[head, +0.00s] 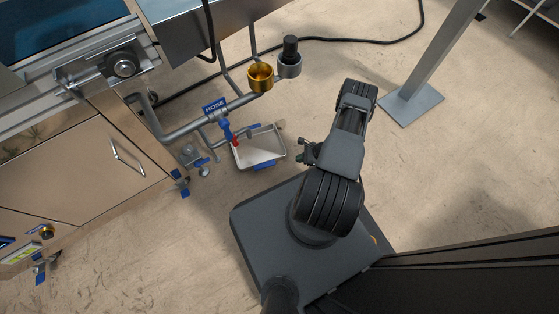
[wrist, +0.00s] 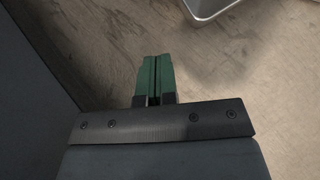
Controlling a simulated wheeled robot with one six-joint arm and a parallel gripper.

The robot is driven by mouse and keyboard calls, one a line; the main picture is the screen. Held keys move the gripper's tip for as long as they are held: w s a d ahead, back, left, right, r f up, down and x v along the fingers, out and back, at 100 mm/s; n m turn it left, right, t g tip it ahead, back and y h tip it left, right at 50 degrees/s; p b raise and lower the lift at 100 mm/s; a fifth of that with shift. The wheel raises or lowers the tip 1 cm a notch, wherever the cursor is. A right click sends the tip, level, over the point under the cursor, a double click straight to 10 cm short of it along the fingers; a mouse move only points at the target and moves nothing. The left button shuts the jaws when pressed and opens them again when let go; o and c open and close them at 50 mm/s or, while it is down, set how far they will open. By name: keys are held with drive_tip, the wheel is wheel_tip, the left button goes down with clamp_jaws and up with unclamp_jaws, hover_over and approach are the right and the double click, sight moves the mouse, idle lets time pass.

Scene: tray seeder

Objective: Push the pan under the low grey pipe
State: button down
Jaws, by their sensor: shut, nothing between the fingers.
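The pan (head: 262,151) is a shallow pale metal tray with blue tabs on its edges, lying on the floor in the head view. Its rounded corner also shows at the top of the wrist view (wrist: 207,8). The low grey pipe (head: 185,131) runs at a slant just to the upper left of the pan, with a blue HOSE label on it. My gripper (wrist: 155,62) has green fingers pressed together, empty, and is apart from the pan.
A blue and red hose end (head: 230,132) hangs over the pan's left side. The machine cabinet (head: 85,165) is at left. A grey post (head: 411,104) stands at right, with open floor around it.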

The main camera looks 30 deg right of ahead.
drive_tip(key=b+x, duration=0.2)
drive_tip(key=x, duration=0.4)
drive_tip(key=shift+a+f+b, duration=0.1)
drive_tip(key=shift+f+b, duration=0.2)
drive_tip(key=shift+f, duration=0.15)
drive_tip(key=w+a, duration=0.1)
drive_tip(key=a+b, duration=0.1)
drive_tip(key=shift+w+a+f, duration=0.1)
drive_tip(key=shift+w+a, duration=0.2)
drive_tip(key=shift+w, duration=0.05)
drive_tip(key=shift+w+a, duration=0.35)
drive_tip(key=shift+a, duration=0.25)
drive_tip(key=shift+a, duration=0.1)
